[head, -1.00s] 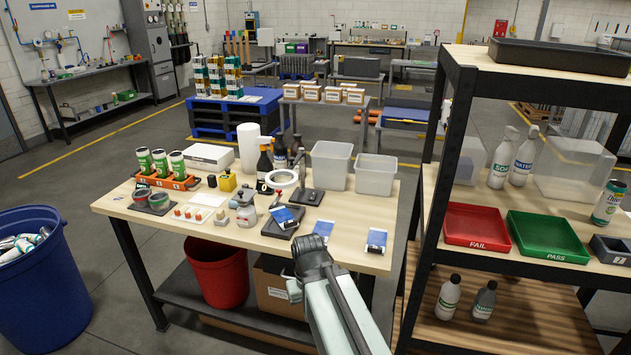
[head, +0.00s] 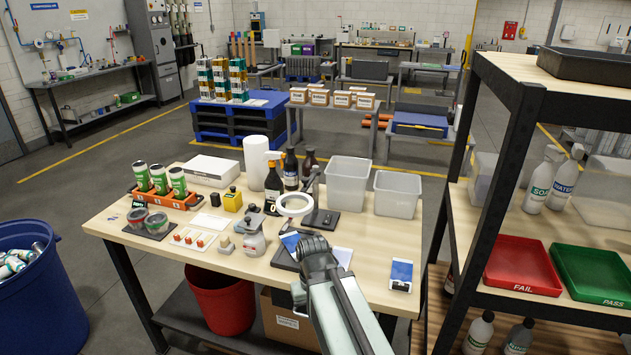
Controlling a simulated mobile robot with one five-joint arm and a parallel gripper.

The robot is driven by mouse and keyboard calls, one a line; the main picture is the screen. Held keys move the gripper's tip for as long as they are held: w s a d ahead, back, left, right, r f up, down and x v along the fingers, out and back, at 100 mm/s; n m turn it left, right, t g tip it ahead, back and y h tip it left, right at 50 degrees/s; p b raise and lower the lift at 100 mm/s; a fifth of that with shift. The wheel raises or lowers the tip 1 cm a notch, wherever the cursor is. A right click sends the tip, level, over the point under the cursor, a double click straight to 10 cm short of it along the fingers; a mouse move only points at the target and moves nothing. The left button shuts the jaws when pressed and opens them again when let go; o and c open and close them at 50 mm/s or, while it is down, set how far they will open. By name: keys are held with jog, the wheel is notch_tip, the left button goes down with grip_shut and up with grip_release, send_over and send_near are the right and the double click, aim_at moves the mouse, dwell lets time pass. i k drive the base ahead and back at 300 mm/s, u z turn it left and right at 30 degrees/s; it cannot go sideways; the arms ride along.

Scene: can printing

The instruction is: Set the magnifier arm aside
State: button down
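The magnifier's white ring lens (head: 294,204) hangs over the workbench, near its middle. Its dark stand (head: 320,219) rises just to the right from a flat base, in front of the clear bins. My gripper (head: 312,246) is in front of and below the ring, over a dark flat pad (head: 283,258) on the bench. I see the gripper from behind, its fingers hidden by its own body, and a gap to the magnifier seems to show. Part of the pad and a blue-and-white card (head: 290,241) are hidden behind my gripper.
A spray bottle (head: 273,182) and dark bottles stand behind the ring. A squat grey-capped bottle (head: 253,238) is left of the pad. Clear bins (head: 396,194) stand at the back right; a card (head: 401,274) lies front right. A black-framed shelf (head: 500,190) stands close on the right.

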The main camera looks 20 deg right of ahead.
aim_at(306, 183)
jog(key=u, duration=0.3)
jog(key=i, duration=0.85)
jog(key=u, duration=0.55)
